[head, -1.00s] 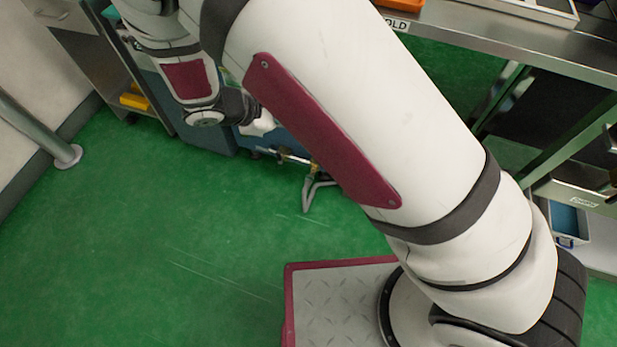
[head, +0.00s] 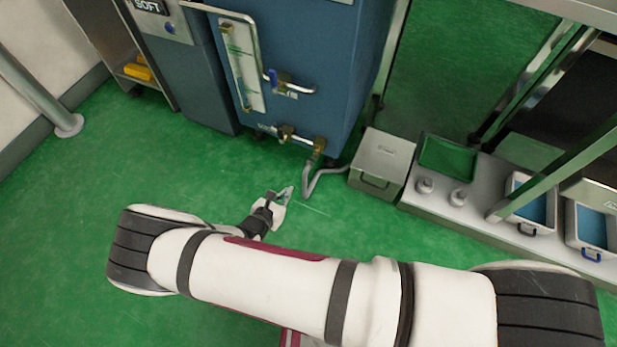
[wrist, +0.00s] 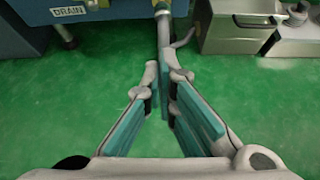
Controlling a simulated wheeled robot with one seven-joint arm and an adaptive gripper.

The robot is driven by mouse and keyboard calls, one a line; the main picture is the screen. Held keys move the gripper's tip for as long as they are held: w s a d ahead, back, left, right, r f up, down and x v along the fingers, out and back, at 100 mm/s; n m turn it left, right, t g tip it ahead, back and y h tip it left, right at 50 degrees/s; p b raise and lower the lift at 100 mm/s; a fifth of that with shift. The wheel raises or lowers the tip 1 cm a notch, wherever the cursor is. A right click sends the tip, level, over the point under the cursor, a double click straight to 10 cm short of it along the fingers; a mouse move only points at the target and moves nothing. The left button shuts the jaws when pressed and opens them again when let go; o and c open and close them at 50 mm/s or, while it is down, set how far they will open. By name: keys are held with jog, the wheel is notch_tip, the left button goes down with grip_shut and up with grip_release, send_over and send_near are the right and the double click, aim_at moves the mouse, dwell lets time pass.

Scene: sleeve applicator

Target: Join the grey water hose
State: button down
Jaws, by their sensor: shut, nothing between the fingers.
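The grey water hose (head: 309,182) hangs below a brass fitting (head: 318,146) at the foot of the blue cabinet. It bends near the floor and runs right towards a grey metal box. In the wrist view the hose (wrist: 164,33) comes down from the top behind my fingertips, and a bent length shows to its right. My gripper (head: 287,194) is shut and empty, a little left of the hose bend in the head view. In the wrist view my gripper (wrist: 160,76) lines up with the hose; I cannot tell if they touch. The hose's free end is not clear.
The blue cabinet (head: 300,60) has a second brass valve (head: 287,132) low down. The grey metal box (head: 383,160) stands right of the hose, beside a low shelf with blue trays (head: 530,203). Green floor is clear at the left.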

jog(key=shift+s+d+f, duration=0.15)
jog(key=shift+s+f, duration=0.05)
jog(key=shift+f, duration=0.4)
jog(key=b, duration=0.6)
send_near(311, 162)
jog(key=w+f, duration=0.4)
jog(key=f, duration=0.2)
jog(key=shift+d+f, duration=0.25)
jog(key=shift+d, duration=0.25)
jog(key=shift+w, duration=0.15)
